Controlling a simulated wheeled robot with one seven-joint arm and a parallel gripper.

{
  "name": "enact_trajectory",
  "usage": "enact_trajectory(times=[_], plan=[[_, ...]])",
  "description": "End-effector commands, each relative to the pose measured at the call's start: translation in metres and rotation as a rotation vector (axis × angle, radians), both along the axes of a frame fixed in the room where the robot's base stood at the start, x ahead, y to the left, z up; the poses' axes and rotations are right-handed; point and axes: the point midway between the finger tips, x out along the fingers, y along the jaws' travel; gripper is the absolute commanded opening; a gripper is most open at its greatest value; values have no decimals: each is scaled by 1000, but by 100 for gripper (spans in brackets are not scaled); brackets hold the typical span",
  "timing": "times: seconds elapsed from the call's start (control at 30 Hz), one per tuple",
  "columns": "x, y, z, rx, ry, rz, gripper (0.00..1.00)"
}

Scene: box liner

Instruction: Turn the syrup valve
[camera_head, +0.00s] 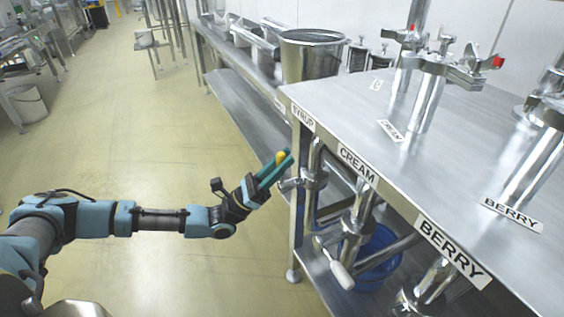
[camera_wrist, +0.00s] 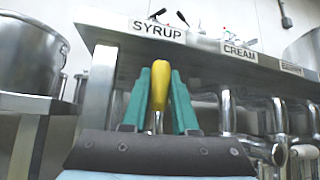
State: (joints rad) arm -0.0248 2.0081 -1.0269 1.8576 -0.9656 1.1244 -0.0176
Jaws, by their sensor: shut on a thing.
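The syrup valve's yellow handle (camera_wrist: 160,86) stands upright between my gripper's teal fingers in the wrist view, with a metal stem below it. My gripper (camera_head: 284,160) is shut on this handle beside the table's left end. A bit of the yellow handle (camera_head: 280,158) shows between the fingers in the head view. The steel syrup pipe (camera_head: 313,180) and valve body sit just right of my gripper, under the table edge. The SYRUP label (camera_head: 302,117) is on the table corner above; it also shows in the wrist view (camera_wrist: 157,30).
The steel table (camera_head: 450,165) overhangs the valves. The cream valve with a white handle (camera_head: 341,274) is close to the right, with a blue bucket (camera_head: 376,262) behind it. A large steel pot (camera_head: 311,57) stands beyond.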

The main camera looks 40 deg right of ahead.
Motion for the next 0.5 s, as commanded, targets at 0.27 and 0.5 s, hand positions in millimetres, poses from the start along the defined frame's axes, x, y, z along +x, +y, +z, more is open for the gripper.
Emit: enact_trajectory(times=[0.27,0.5], plan=[[1,0,-2,4,1,1,31],[0,0,-1,2,1,1,57]])
